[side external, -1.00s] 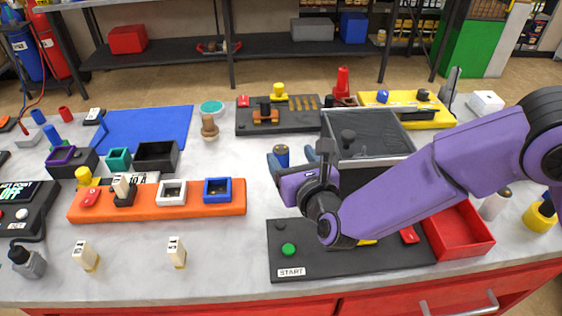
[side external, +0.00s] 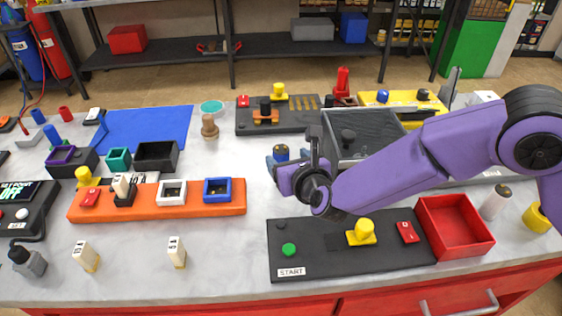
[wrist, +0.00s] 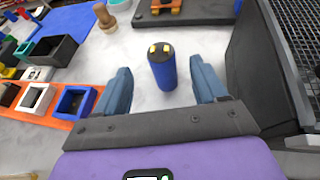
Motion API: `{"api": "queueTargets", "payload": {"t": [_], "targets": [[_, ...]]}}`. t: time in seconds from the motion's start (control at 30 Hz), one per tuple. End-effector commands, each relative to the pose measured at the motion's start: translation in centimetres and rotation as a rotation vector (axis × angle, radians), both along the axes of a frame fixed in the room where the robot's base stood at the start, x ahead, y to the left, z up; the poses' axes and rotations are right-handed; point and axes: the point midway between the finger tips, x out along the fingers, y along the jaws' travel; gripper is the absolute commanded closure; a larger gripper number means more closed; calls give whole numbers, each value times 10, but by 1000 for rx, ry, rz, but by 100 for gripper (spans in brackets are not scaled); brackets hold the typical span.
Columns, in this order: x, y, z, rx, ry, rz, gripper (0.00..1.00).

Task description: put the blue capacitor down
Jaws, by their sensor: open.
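The blue capacitor (wrist: 166,72) has a dark top with two yellow terminals. It stands apparently upright on the grey table, left of the grey mesh-topped bin. In the side external view the capacitor (side external: 281,152) shows just beyond my gripper (side external: 288,164), its lower part hidden by the fingers. In the wrist view my gripper (wrist: 162,84) is open, with one blue finger on each side of the capacitor and a visible gap on both sides. The capacitor's base lies between or just beyond the fingertips; I cannot tell exact height.
The grey bin (side external: 385,152) stands close on the right. The orange block with sockets (side external: 145,205) lies to the left. The black START panel (side external: 330,262) and a red tray (side external: 485,247) are in front. A wooden-handled stamp-like piece (side external: 209,127) stands behind left.

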Motion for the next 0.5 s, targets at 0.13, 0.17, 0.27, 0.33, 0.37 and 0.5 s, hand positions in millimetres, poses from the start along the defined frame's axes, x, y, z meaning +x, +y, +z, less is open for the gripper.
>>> {"api": "queueTargets", "payload": {"t": [0.13,0.17,0.27,0.33,0.37,0.5], "targets": [[10,2,-4,1,-1,1,29],[11,3,-5,1,-1,1,29],[15,3,-9,-1,0,0,29],[21,4,-14,0,0,-1,29],[25,4,-17,-1,1,-1,29],[41,8,-28,0,-1,0,29]]}}
